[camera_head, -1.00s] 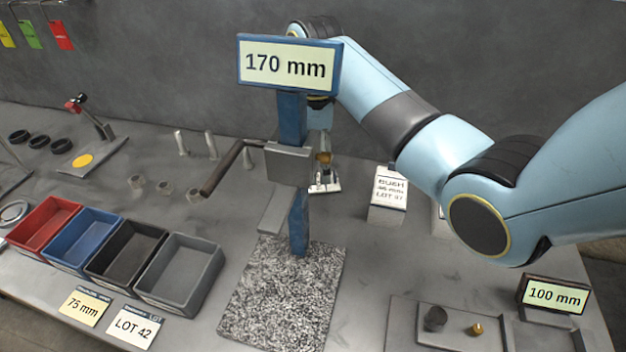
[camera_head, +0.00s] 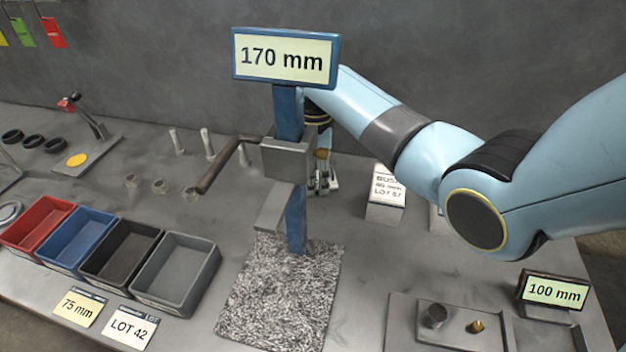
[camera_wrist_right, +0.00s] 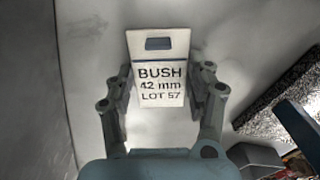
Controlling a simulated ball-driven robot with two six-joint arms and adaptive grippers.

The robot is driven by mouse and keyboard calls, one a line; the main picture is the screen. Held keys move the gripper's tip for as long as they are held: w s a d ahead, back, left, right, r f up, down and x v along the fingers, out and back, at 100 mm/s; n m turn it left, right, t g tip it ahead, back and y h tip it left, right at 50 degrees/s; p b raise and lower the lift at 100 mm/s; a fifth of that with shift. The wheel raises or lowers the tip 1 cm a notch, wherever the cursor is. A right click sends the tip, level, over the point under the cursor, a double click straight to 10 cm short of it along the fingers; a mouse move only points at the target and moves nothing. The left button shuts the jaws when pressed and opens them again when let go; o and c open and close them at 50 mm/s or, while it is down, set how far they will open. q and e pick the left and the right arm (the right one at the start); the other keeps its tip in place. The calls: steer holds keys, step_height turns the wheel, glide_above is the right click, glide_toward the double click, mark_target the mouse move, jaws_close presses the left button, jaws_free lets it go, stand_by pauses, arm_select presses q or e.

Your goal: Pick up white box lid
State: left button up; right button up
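A white box top (camera_wrist_right: 160,62) shows in the right wrist view, with a dark blue rectangle near its far edge and the label "BUSH 42 mm LOT 57". My right gripper (camera_wrist_right: 161,88) has its two fingers on either side of it, with narrow gaps seeming to remain; contact is hard to judge. In the head view my right gripper (camera_head: 323,185) points down behind the height gauge, which partly hides it. Another white labelled box (camera_head: 386,195) stands to its right. My left gripper is not in view.
The blue height gauge (camera_head: 296,218) with a "170 mm" display stands on a speckled plate (camera_head: 275,310) in front of my right gripper. Red, blue, black and grey bins (camera_head: 205,262) sit at left. A tray (camera_head: 405,312) and "100 mm" display (camera_head: 553,290) are at front right.

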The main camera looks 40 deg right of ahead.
steer(key=shift+c, duration=1.3)
